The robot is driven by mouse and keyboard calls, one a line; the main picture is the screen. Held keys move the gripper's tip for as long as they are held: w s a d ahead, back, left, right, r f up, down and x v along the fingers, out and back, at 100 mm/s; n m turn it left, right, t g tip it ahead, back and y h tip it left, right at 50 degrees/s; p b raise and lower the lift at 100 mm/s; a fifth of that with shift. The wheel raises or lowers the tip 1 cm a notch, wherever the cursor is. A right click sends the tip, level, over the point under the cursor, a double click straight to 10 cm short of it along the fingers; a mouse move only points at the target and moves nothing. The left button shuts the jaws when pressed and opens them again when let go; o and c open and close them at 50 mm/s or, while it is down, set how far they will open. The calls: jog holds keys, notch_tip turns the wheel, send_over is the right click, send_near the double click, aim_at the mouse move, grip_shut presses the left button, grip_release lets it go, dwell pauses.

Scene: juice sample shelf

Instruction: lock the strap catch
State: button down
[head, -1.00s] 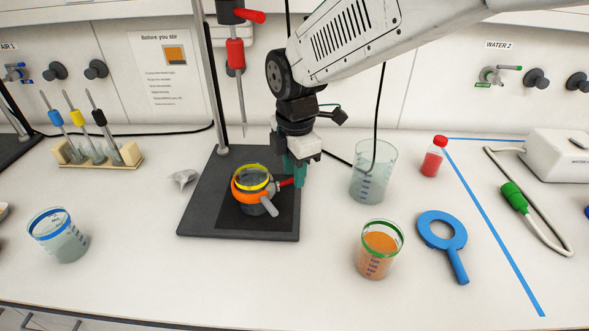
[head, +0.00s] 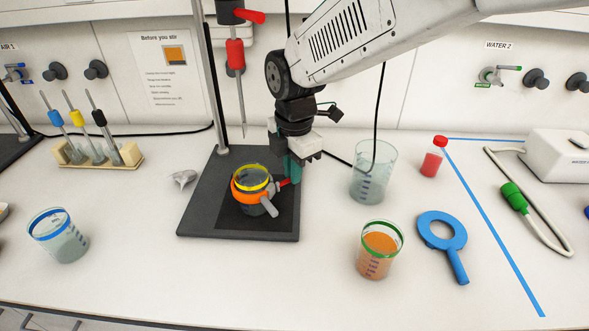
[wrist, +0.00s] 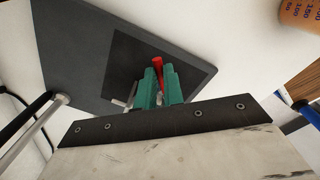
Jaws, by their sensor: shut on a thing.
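A beaker with a yellow rim (head: 252,177) stands on the dark stand base, with an orange strap (head: 240,196) around it. A grey lever (head: 269,207) sticks out at the strap's front right. A red catch handle (head: 284,183) points from the strap toward my gripper (head: 291,170). In the wrist view the red handle (wrist: 158,66) shows between the green fingers of my gripper (wrist: 158,88), which are shut on it. The beaker and most of the strap are hidden in the wrist view.
The stand base (head: 200,222) has a vertical rod (head: 210,80) and a red-handled stirrer (head: 236,55) above. A clear beaker (head: 372,185) and an orange juice beaker (head: 375,265) stand to the right. A blue ring tool (head: 455,262) lies farther right. The front centre bench is clear.

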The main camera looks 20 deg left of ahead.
jog(key=n, duration=0.1)
jog(key=a+n, duration=0.1)
jog(key=n, duration=0.2)
jog(key=shift+w+a, duration=0.15)
jog(key=shift+w, duration=0.2)
jog(key=shift+a+n, duration=0.4)
jog(key=shift+n, duration=0.8)
jog(key=shift+a+n, duration=0.35)
jog(key=shift+n, duration=0.85)
jog(key=c, duration=1.5)
grip_release()
